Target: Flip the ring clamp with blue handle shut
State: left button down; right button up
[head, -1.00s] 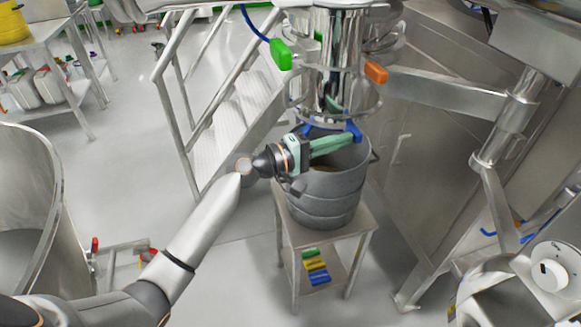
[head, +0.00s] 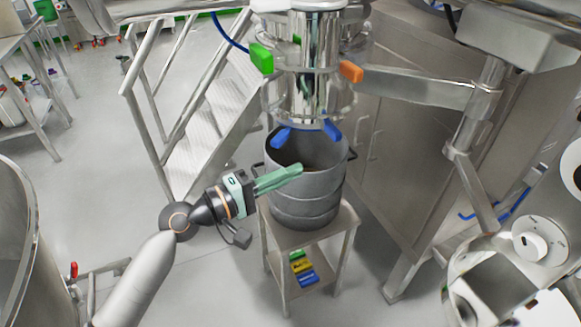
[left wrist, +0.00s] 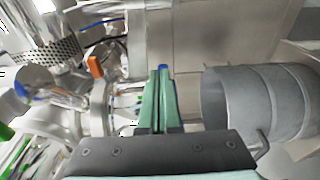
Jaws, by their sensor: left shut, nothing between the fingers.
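The ring clamp's blue handle shows as two blue parts below the steel column in the head view, one at left (head: 282,137) and one at right (head: 331,129). I cannot tell whether they belong to one clamp or whether it is fully shut. My left gripper (head: 300,169) has pale green fingers, shut and empty. It is below and apart from the blue parts, over the near rim of the grey bucket (head: 306,196). In the left wrist view, a small blue part (left wrist: 163,68) shows just past the fingertips. My right gripper is not in view.
A green handle (head: 261,58) and an orange handle (head: 351,71) sit higher on the column. The bucket stands on a small steel table (head: 343,222) with coloured items on its lower shelf. Steel stairs (head: 200,115) stand behind at left. Open floor lies at left.

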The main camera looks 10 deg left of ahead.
pick_arm(q)
jog(key=s+a+f+m+g+y, duration=0.1)
jog(key=s+f+m+y, duration=0.2)
jog(key=f, duration=0.7)
jog(key=s+a+f+m+y, duration=0.1)
jog(key=s+a+f+y, duration=0.3)
jog(key=f, duration=0.6)
jog(key=s+f+m+g+y, duration=0.2)
jog(key=s+f+m, duration=0.5)
jog(key=s+f, duration=0.4)
jog(key=s+y, duration=0.1)
jog(key=s, duration=0.2)
jog(key=shift+f+g, duration=0.3)
jog(key=shift+f, duration=0.05)
